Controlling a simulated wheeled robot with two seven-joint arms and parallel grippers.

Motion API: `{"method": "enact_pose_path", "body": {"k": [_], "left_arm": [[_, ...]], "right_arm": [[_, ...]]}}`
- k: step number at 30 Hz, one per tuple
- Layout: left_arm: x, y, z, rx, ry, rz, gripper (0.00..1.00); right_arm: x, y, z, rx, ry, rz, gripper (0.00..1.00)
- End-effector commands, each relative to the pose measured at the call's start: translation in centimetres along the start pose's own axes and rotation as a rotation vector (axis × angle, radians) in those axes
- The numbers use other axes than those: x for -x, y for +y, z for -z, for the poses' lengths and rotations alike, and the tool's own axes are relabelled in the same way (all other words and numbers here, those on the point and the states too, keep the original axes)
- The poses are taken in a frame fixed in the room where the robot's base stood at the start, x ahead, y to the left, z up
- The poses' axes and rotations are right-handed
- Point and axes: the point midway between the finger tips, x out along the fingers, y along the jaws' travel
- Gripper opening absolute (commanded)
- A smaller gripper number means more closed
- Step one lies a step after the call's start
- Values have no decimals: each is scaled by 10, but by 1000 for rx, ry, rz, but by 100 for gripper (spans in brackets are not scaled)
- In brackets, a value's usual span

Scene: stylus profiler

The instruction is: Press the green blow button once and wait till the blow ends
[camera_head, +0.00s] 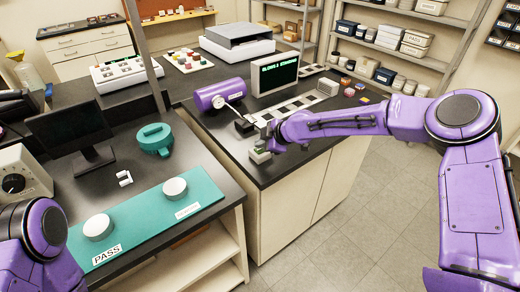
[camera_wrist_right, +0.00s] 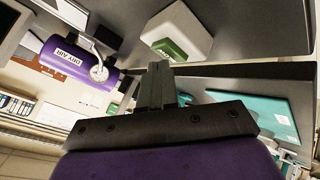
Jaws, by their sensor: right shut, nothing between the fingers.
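The green blow button (camera_wrist_right: 170,50) sits on a pale box (camera_wrist_right: 182,28) in the right wrist view. In the head view the button box (camera_head: 259,152) is small and stands near the front edge of the dark bench. My right gripper (camera_wrist_right: 157,68) is shut and empty, its fingertips just short of the button in the wrist view; contact cannot be told. In the head view the right gripper (camera_head: 272,141) is right beside the box. A purple dry air cylinder (camera_head: 220,95) has a nozzle at its right end. A display (camera_head: 275,74) shows green text, too small to read surely. My left gripper is out of view.
A strip of pale squares (camera_head: 292,106) and small coloured blocks are behind the right gripper. The floor (camera_head: 350,225) in front is clear.

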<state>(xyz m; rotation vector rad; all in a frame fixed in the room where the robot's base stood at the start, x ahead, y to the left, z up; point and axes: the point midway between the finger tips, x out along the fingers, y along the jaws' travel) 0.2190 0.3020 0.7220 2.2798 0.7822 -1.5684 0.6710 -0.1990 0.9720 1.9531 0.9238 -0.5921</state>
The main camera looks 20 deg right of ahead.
Motion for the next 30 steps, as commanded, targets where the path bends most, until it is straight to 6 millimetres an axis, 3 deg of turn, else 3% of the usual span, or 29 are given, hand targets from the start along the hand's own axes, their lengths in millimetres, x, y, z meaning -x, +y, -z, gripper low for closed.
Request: {"method": "enact_pose_path", "body": {"k": [22,30], "left_arm": [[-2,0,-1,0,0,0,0],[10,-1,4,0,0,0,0]], "right_arm": [[-4,-3,-3,0,-1,1,0],[6,4,4,1,-1,1,0]]}}
